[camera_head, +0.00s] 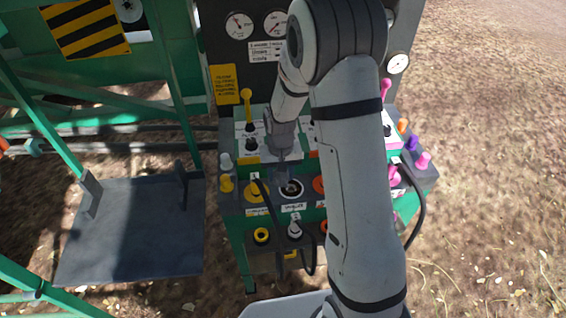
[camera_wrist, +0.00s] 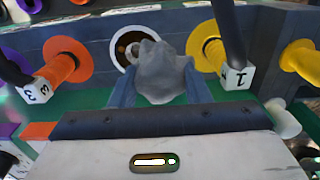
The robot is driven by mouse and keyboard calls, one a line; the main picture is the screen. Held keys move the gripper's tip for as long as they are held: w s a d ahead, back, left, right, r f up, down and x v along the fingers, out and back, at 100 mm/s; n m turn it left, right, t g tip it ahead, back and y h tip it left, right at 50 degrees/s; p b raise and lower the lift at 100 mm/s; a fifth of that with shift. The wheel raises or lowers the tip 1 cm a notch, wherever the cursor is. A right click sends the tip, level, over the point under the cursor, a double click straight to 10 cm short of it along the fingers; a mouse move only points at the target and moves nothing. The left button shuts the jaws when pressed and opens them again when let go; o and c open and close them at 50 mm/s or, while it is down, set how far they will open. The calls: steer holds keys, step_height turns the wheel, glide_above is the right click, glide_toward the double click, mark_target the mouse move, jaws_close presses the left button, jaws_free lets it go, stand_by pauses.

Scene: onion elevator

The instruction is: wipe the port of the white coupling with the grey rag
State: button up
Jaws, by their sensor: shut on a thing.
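My gripper (camera_wrist: 158,92) is shut on the grey rag (camera_wrist: 160,68), a crumpled lump between the two fingers in the wrist view. The port of the white coupling (camera_wrist: 122,47) is a white ring with a dark, brownish opening. The rag overlaps its right side in this view; I cannot tell whether they touch. In the head view my gripper (camera_head: 284,153) points down just above and behind the white port (camera_head: 291,189), whose dark opening shows. The rag is hard to make out there.
In the wrist view an orange coupling (camera_wrist: 65,60) with a numbered tag is left of the port, and a yellow one (camera_wrist: 207,47) is right. A yellow lever (camera_head: 247,105) and pink couplings (camera_head: 423,160) flank the panel. Black cables hang at the front.

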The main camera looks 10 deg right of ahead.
steer(key=shift+r+p, duration=0.65)
steer(key=shift+r, duration=0.8)
